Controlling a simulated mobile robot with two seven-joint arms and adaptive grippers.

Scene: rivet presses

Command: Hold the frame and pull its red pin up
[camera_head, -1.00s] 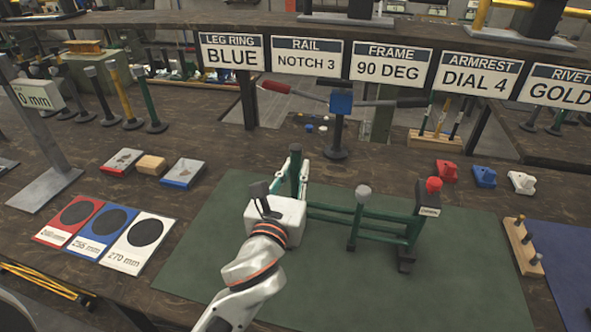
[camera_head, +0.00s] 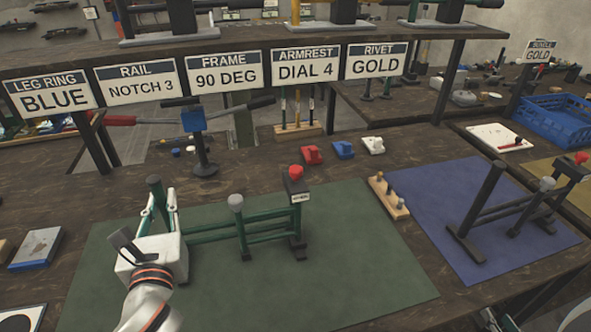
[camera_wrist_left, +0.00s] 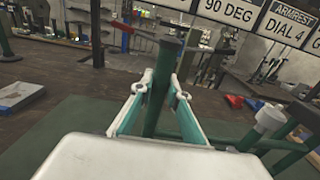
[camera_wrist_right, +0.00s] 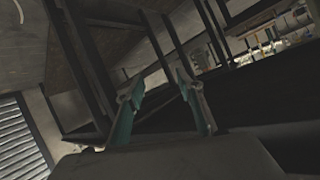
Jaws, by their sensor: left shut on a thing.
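A green frame (camera_head: 270,216) lies on the green mat, with an upright post (camera_head: 156,188) at its left end and a grey-knobbed post near its middle. A red pin head (camera_head: 296,172) tops the dark block at its right end. My left gripper (camera_head: 158,208) is shut on the left post. In the left wrist view, its fingers (camera_wrist_left: 160,95) stand on both sides of this post (camera_wrist_left: 163,85). My right gripper (camera_wrist_right: 155,85) shows in its wrist view with fingers apart and nothing between them, away from the frame.
A second dark frame (camera_head: 500,208) with a red knob (camera_head: 581,158) stands on the blue mat (camera_head: 432,220). A wooden peg block (camera_head: 388,198) sits between the mats. Red, blue and white blocks (camera_head: 343,150) lie behind. The green mat's front right (camera_head: 350,280) is clear.

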